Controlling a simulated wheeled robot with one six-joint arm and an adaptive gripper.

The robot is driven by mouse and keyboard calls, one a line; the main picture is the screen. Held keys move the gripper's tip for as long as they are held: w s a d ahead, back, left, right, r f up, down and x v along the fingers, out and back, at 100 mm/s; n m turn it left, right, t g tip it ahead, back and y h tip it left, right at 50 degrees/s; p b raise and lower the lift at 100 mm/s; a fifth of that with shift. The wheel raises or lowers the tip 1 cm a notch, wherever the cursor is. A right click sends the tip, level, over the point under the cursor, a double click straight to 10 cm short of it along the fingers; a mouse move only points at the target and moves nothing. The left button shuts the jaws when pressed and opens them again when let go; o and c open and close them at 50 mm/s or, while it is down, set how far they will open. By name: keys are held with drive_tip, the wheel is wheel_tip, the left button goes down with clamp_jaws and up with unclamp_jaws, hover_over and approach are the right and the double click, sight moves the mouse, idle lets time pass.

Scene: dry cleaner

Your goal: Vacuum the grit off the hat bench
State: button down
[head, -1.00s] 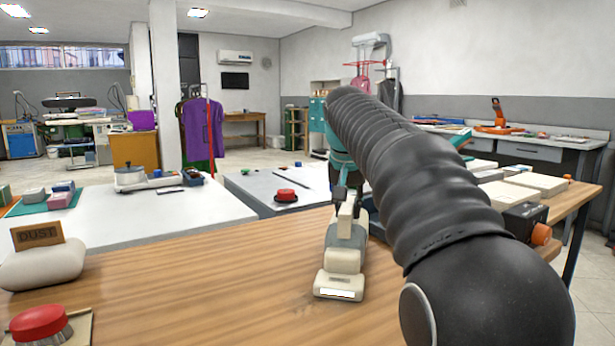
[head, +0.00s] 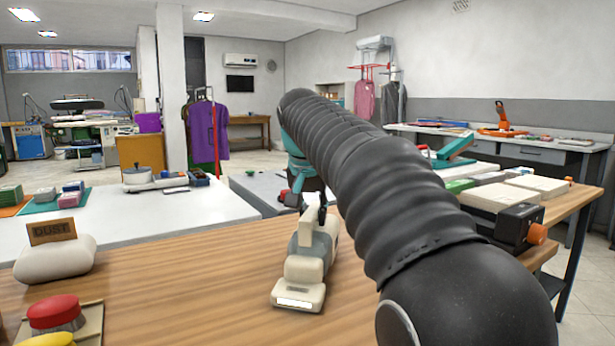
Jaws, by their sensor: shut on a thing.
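A cream and grey hand vacuum (head: 306,264) is at the wooden bench top (head: 190,285), its wide nozzle pointing toward me. I cannot tell whether the nozzle touches the wood. My gripper (head: 313,207) is shut on the vacuum's upper rear part; my black ribbed arm hides much of the grip. No grit can be made out clearly on the bench. A pale, rounded lump (head: 55,259) with a brown DUST sign (head: 52,230) sits at the bench's left.
A red button (head: 54,312) and a yellow button (head: 52,339) sit at the near left. A black box with an orange knob (head: 518,228) and pale blocks (head: 497,196) are at the right. The bench between the lump and vacuum is clear.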

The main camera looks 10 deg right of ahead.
drive_tip(key=shift+s+a, duration=0.15)
drive_tip(key=shift+a, duration=0.3)
wheel_tip(320, 180, up, 2)
drive_tip(key=shift+d+r, duration=0.15)
drive_tip(key=shift+r, duration=2.95)
